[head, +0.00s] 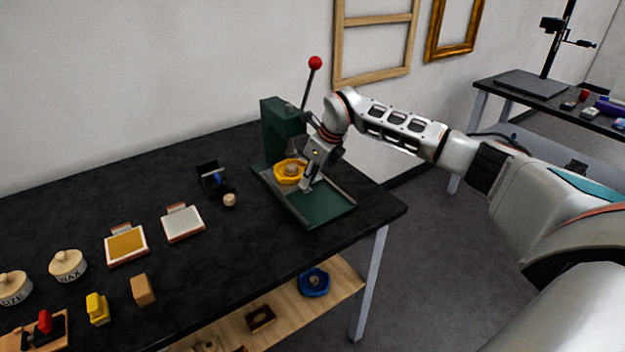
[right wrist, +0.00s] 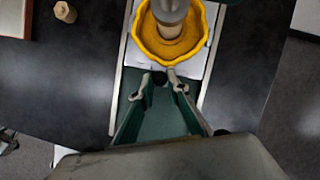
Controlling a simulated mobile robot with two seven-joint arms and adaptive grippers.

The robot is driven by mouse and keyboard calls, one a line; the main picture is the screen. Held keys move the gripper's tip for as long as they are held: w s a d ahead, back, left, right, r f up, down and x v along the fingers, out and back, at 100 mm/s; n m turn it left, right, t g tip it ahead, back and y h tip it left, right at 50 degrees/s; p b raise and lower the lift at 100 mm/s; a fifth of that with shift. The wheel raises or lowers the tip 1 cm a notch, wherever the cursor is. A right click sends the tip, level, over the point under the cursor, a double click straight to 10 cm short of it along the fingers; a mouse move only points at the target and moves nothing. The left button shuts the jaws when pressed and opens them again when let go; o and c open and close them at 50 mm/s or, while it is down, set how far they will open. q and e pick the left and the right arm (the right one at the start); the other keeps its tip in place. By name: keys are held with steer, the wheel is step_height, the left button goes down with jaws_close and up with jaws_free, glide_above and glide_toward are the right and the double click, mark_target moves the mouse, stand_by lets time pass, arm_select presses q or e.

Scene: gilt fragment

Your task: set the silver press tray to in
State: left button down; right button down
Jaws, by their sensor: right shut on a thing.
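The green press (head: 281,128) stands near the right end of the black table, with a red-knobbed lever. Its silver tray (right wrist: 211,38) shows as a pale plate between the rails in the right wrist view. A yellow scalloped dish (head: 281,178) sits on the tray, beneath the press's ram; it also shows in the right wrist view (right wrist: 146,42). My right gripper (head: 307,187) is at the tray's front edge, shut on its small dark handle (right wrist: 159,78), which the fingers partly hide. The front of the green base (head: 325,208) is bare. My left gripper is out of view.
A small black stand (head: 210,177) and a wooden knob (head: 229,200) lie left of the press. Two framed pads (head: 126,244) (head: 183,223) and lidded pots (head: 67,265) stand farther left. A blue dish (head: 314,282) is on the lower shelf.

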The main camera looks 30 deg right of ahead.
steer(key=shift+w+r, duration=0.2)
steer(key=c, duration=2.2)
jaws_free()
steer(key=shift+o, duration=1.4)
steer(key=shift+w+f, duration=0.1)
steer(key=shift+f, duration=0.05)
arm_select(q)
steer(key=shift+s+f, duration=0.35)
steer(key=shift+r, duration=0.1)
arm_select(e)
steer(key=v, duration=1.2)
